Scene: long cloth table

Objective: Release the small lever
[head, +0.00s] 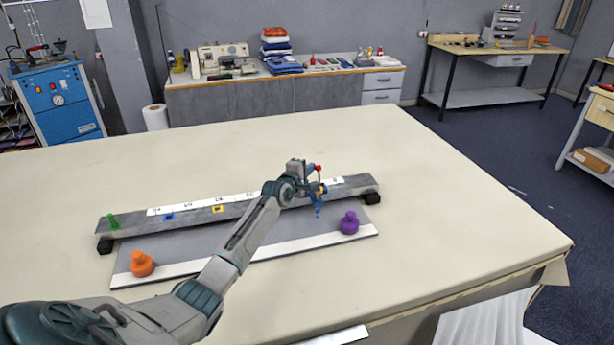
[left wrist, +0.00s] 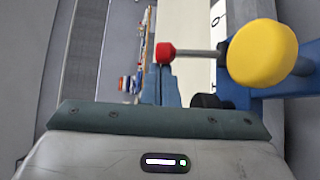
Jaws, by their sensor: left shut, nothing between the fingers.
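A blue fitting (head: 318,199) stands near the right end of the long grey rail (head: 245,207). It has a yellow round knob (head: 318,188) and a small lever with a red tip (head: 319,168). In the left wrist view the lever is a thin grey rod ending in the red tip (left wrist: 165,52), beside the large yellow knob (left wrist: 262,52). My left gripper (left wrist: 160,86) is shut and empty, its blue fingers right by the red tip; I cannot tell whether they touch. The wrist partly hides the fitting in the head view. My right gripper is not in view.
A purple knob (head: 349,223) and an orange knob (head: 142,263) stand on the grey board (head: 200,249) before the rail. A green piece (head: 114,222) is at the rail's left end. The cream table (head: 450,205) is clear to the right.

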